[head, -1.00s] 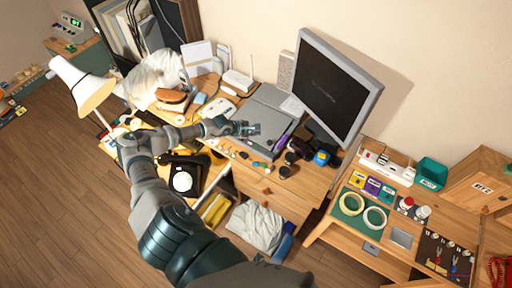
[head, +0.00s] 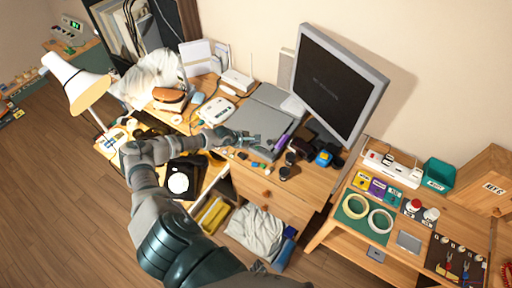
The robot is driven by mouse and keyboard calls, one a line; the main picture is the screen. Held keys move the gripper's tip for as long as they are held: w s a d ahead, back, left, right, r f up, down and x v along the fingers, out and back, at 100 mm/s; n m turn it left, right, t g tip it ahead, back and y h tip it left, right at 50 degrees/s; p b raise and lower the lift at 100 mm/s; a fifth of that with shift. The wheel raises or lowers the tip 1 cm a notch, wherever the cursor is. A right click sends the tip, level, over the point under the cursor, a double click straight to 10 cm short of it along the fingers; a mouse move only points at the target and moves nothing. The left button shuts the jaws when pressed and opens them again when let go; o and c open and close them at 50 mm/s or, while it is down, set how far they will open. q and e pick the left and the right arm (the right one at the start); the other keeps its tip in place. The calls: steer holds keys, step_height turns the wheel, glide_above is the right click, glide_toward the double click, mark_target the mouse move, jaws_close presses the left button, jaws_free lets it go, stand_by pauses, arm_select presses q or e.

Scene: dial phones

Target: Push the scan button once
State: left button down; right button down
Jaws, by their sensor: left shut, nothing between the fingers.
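A grey flat device that looks like a scanner (head: 273,117) lies on the wooden desk below the monitor. I cannot make out a scan button on it; the buttons are too small to tell. My left gripper (head: 254,140) is shut and empty. It is at the scanner's front left part in the picture, and I cannot tell whether it touches. The gripper and wrist hide part of the scanner's near left edge. My right gripper is not in view.
A monitor (head: 336,84) stands behind the scanner. A purple item (head: 283,143), dark round items and small coloured pieces lie close to the gripper. A white desk phone (head: 217,110) is left of the scanner. A black dial phone (head: 180,182) sits lower left. A lamp (head: 77,84) stands left.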

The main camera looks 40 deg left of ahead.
arm_select(q)
steer(key=shift+d+r, duration=0.15)
steer(key=shift+d, duration=0.3)
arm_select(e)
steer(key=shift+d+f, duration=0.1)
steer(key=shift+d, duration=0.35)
arm_select(q)
steer(key=shift+a, duration=0.15)
steer(key=shift+a, duration=0.3)
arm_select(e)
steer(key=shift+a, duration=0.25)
arm_select(q)
steer(key=shift+d, duration=0.2)
steer(key=shift+d, duration=0.1)
steer(key=shift+s+d+f, duration=0.1)
steer(key=shift+d+f, duration=0.05)
steer(key=shift+f, duration=0.2)
steer(key=shift+a+f, duration=0.1)
steer(key=shift+a, duration=0.1)
